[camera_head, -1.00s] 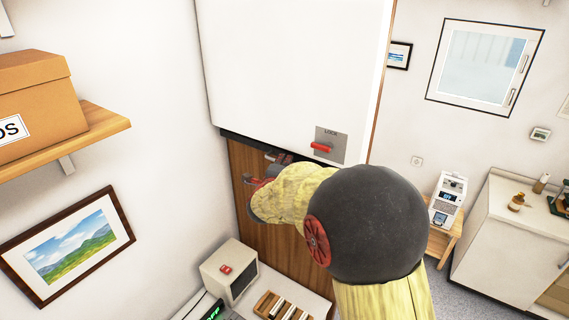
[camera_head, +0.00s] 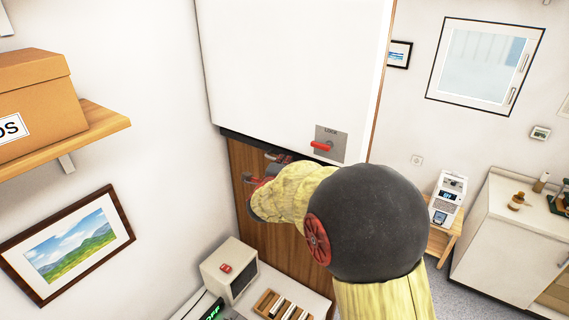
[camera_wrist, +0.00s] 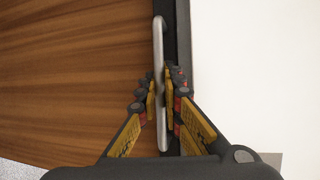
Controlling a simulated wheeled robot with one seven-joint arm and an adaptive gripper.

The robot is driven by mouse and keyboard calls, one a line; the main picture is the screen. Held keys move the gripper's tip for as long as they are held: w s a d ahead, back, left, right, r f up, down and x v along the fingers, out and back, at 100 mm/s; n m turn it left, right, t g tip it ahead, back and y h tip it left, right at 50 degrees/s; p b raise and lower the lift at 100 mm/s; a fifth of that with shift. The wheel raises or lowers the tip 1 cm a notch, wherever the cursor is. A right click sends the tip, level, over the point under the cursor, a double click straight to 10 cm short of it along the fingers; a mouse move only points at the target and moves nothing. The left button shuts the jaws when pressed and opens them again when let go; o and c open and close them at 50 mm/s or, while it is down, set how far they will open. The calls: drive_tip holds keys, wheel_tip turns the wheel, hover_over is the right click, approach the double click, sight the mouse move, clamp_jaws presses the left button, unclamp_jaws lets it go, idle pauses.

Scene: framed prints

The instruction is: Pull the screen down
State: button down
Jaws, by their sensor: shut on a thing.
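The white screen (camera_head: 295,65) hangs in front of a brown wooden panel (camera_head: 247,180) in the head view, with a dark bar (camera_head: 240,134) along its bottom edge. In the wrist view the screen (camera_wrist: 255,70) fills the right side. A grey metal handle (camera_wrist: 159,50) runs along the dark bar. My gripper (camera_wrist: 160,92) is shut on the handle, its yellow and black fingers on both sides of it. In the head view my gripper (camera_head: 268,172) is at the screen's bottom edge, partly hidden by my arm. A red lock lever (camera_head: 321,147) sits on a grey LOCK plate at the screen's lower right.
A shelf (camera_head: 100,125) with a cardboard box (camera_head: 38,95) is on the left wall above a framed picture (camera_head: 70,245). Below the screen stand a beige device (camera_head: 228,268) and a wooden rack (camera_head: 275,305). A white cabinet (camera_head: 505,240) is at right.

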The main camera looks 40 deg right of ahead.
drive_tip(key=shift+f, duration=0.15)
wheel_tip(320, 180, down, 49)
drive_tip(key=b, duration=4.6)
drive_tip(key=c, duration=2.2)
unclamp_jaws()
drive_tip(key=shift+a+r, duration=0.1)
drive_tip(key=shift+r, duration=0.1)
drive_tip(key=v, duration=1.2)
drive_tip(key=shift+f, duration=0.1)
